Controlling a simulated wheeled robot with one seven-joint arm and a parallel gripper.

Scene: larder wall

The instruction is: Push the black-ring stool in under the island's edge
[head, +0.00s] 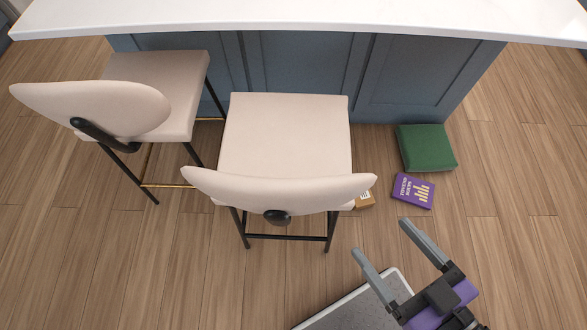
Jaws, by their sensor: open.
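The black-ring stool (285,135) stands in the middle of the head view, with a beige seat, a curved beige backrest and black legs. Its black foot bar shows low between the legs, below the backrest. The seat's far edge faces the island (300,75), and in the picture a gap lies between it and the white worktop edge (300,22). My gripper (379,237) is open and empty, to the right of and nearer than the stool, apart from it. The far legs are hidden by the seat.
A similar stool with a brass-coloured foot bar (155,95) stands close on the left. To the right on the floor lie a green cushion-like block (426,147), a purple box (413,191) and a small brown box (366,199) partly hidden by the backrest. The floor at far right is clear.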

